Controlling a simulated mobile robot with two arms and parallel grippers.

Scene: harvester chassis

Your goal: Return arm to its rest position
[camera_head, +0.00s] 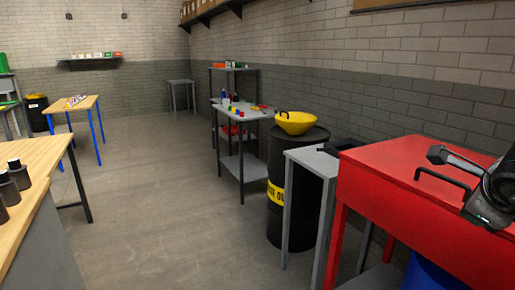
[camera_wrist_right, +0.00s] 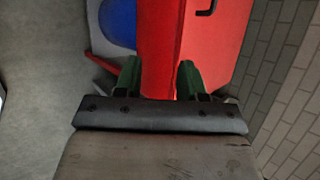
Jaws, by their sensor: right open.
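My right arm (camera_head: 488,200) shows at the right edge of the head view, in front of and over the red cabinet (camera_head: 400,160). Its fingers cannot be made out there. In the right wrist view my right gripper (camera_wrist_right: 158,72) has its two green fingers apart, with nothing between them. The red cabinet (camera_wrist_right: 160,40) lies beyond the fingers. My left gripper is in neither view.
A black handle (camera_head: 443,180) sticks out from the red cabinet. A blue drum (camera_wrist_right: 118,20) stands below it. A grey table (camera_head: 315,160), a black barrel (camera_head: 290,215) with a yellow funnel (camera_head: 296,124), and a shelf cart (camera_head: 243,165) line the wall. The middle floor is clear.

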